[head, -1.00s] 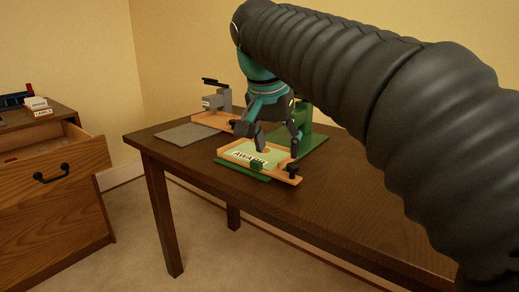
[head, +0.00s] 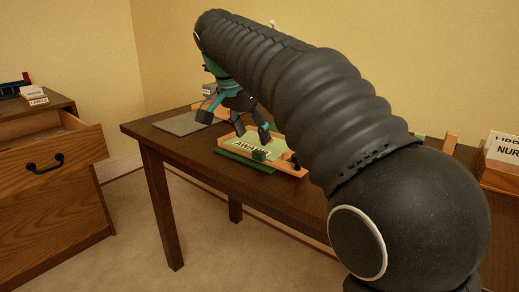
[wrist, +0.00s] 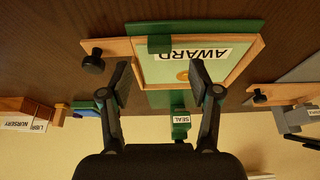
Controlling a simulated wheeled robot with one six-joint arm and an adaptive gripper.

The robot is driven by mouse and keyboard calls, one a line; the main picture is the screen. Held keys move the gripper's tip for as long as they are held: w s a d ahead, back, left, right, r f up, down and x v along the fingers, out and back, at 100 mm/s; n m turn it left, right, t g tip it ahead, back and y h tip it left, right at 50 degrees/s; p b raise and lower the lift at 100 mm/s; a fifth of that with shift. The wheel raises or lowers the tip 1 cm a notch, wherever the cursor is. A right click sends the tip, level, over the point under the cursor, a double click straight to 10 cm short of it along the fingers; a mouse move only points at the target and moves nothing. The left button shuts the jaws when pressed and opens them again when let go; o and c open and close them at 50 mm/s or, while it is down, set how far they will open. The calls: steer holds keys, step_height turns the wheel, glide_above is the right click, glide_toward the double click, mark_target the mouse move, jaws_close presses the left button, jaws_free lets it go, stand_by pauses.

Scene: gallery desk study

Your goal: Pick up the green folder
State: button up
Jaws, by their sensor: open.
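A pale green sheet marked AWARD (head: 250,147) lies in a wooden frame on a dark green board (head: 235,160); the sheet also shows upside down in the wrist view (wrist: 190,66). At the right of the head view, a small green edge (head: 420,137) shows behind my arm, and a green and blue item (wrist: 85,107) shows at the left in the wrist view; I cannot tell what either is. My gripper (head: 236,124) is open and empty, over the desk by the frame; its fingers (wrist: 160,85) spread apart in the wrist view.
A green stand marked SEAL (wrist: 180,122) is close to the frame. A grey mat (head: 182,123) lies at the desk's left. A NURSERY sign (head: 505,148) stands at the right. An open drawer (head: 50,150) juts out at the left. My arm hides much of the desk.

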mark_target(258, 152)
steer(key=shift+b+x, duration=0.6)
steer(key=shift+x, duration=2.25)
steer(key=shift+s+a, duration=0.1)
steer(key=shift+c, duration=0.2)
jaws_close()
